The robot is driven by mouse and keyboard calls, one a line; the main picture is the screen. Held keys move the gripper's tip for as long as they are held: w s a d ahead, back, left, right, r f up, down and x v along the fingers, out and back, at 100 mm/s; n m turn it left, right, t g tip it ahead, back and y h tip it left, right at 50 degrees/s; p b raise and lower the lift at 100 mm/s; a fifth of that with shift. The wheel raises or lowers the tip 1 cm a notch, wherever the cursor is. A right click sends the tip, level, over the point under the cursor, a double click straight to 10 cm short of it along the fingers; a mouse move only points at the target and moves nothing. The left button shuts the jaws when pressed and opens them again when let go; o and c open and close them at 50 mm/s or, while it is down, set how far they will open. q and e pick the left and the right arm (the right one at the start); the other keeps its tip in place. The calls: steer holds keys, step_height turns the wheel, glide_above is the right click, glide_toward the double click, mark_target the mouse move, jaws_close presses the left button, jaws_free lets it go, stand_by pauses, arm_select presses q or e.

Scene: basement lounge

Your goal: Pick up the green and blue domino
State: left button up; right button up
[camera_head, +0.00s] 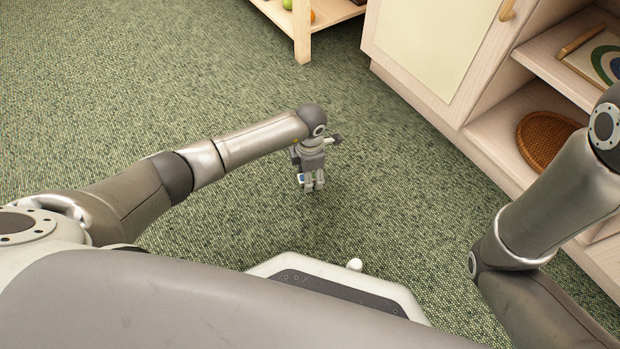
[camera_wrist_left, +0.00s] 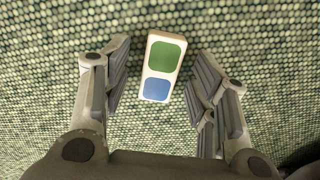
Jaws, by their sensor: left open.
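The green and blue domino (camera_wrist_left: 161,67) lies on the green carpet in the left wrist view. It is a pale tile with a green square on its far half and a blue square on its near half. My left gripper (camera_wrist_left: 162,85) is open, with one finger pad on each side of the domino and a gap to both. In the head view my left gripper (camera_head: 314,187) points down at the floor, and a small white and blue bit of the domino (camera_head: 301,178) shows beside it; the rest is hidden. My right gripper is out of view.
A pale cabinet (camera_head: 425,45) with a door stands at the top right. Its open shelves hold a brown woven item (camera_head: 548,138) and a framed board (camera_head: 600,58). A wooden table leg (camera_head: 302,32) stands at the top. The carpet (camera_head: 200,60) around is clear.

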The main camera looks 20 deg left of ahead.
arm_select(q)
steer(key=c, duration=0.9)
steer(key=shift+c, duration=0.2)
